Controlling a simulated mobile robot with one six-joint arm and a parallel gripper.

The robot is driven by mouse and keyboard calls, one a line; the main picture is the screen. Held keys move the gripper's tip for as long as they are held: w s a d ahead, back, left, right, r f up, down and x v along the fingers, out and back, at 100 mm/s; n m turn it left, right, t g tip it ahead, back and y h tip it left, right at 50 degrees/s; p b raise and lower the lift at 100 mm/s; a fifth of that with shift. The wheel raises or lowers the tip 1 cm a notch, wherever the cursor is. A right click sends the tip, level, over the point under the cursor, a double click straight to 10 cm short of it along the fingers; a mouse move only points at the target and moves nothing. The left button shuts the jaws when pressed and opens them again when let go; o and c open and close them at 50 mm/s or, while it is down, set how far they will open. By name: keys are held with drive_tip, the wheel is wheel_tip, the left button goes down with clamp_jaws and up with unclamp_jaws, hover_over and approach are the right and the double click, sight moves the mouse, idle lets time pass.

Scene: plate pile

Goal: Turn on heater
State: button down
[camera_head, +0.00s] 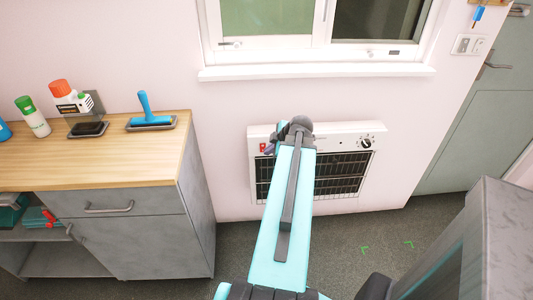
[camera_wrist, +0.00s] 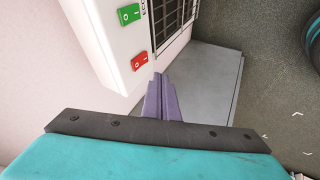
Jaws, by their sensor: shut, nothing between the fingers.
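The heater (camera_head: 335,132) is a white box with a dark grille, low on the wall under the window. A red switch (camera_head: 262,147) shows at its upper left and a dark round knob (camera_head: 366,142) at its upper right. In the wrist view the heater's white panel (camera_wrist: 95,40) carries a green rocker switch (camera_wrist: 129,14) and a red rocker switch (camera_wrist: 139,61). My gripper (camera_wrist: 158,80), with purple fingers, is shut and empty. Its tips appear just below and right of the red switch; contact cannot be told. In the head view my arm covers part of the grille.
A grey cabinet with a wooden top (camera_head: 90,176) stands at the left, holding bottles and a blue-handled tool (camera_head: 148,115). The window sill (camera_head: 315,72) juts out above the heater. A grey door (camera_head: 480,120) is at the right. Dark floor (camera_head: 345,240) is open below the heater.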

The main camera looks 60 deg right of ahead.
drive_tip(key=v, duration=0.6)
drive_tip(key=shift+r+b, duration=0.4)
drive_tip(key=shift+b, duration=0.05)
drive_tip(key=shift+s, duration=0.15)
drive_tip(key=shift+a, duration=0.1)
drive_tip(key=b, duration=0.1)
drive_tip(key=a+y+b, duration=0.1)
drive_tip(key=shift+s+f+b, duration=0.15)
drive_tip(key=shift+f+b, duration=0.1)
drive_tip(key=shift+b, duration=0.1)
drive_tip(key=b, duration=0.3)
drive_tip(key=shift+d, duration=0.1)
drive_tip(key=b, duration=0.5)
drive_tip(key=shift+s+d+f, duration=0.1)
drive_tip(key=shift+d+f, duration=0.1)
drive_tip(key=shift+d, duration=0.05)
drive_tip(key=b, duration=0.3)
drive_tip(key=shift+d+f+h+b, duration=0.2)
drive_tip(key=shift+f+h+b, duration=0.05)
drive_tip(key=shift+h+b, duration=0.05)
drive_tip(key=shift+f, duration=0.15)
